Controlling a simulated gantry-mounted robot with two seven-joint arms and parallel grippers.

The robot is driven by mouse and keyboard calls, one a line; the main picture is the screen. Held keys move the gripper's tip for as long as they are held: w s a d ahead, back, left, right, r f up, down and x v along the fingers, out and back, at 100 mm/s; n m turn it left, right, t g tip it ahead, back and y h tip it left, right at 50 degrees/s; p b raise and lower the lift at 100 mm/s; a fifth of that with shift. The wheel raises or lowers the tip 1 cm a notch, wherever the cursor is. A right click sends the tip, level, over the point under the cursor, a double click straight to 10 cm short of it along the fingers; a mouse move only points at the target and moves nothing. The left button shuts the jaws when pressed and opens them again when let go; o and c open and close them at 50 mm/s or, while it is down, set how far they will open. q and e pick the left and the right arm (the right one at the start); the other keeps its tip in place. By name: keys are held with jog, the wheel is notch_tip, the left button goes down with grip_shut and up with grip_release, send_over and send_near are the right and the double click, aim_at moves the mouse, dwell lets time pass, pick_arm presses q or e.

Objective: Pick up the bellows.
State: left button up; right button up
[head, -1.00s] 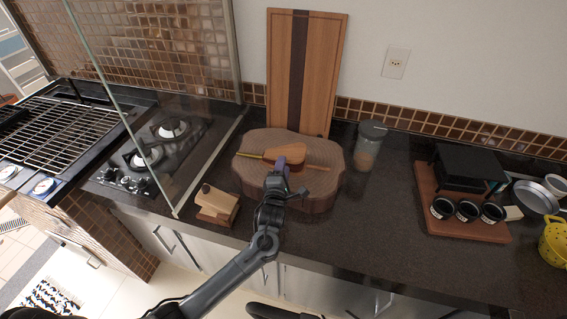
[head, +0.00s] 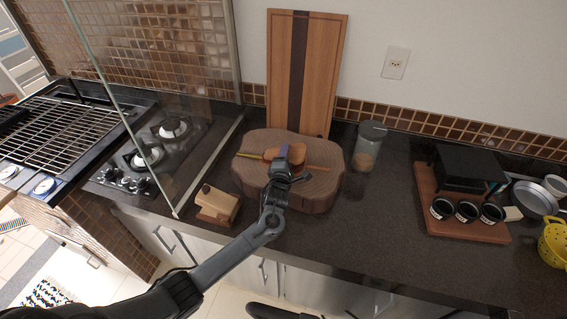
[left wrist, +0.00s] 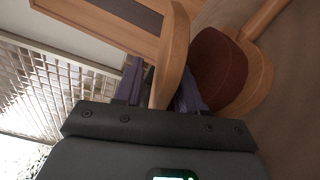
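The bellows (head: 295,154) are wooden, with a thin brass-coloured nozzle pointing left and a handle at right. They lie on a thick wooden block (head: 325,180) on the counter. My left gripper (head: 284,151) is over the middle of the bellows and hides part of them. In the left wrist view, its purple fingers (left wrist: 160,88) are apart, on either side of one wooden board of the bellows (left wrist: 174,45). A gap shows by the left finger; contact at the right finger is unclear. The dark red-brown side of the bellows shows to the right. My right gripper is not in view.
A striped cutting board (head: 328,75) leans on the wall behind. A small wooden piece (head: 217,205) stands left of the block, a glass jar (head: 368,148) right of it. A glass panel (head: 165,100) and stove are at left.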

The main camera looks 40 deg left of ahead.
pick_arm(q)
grip_shut()
jog(key=shift+r, duration=0.2)
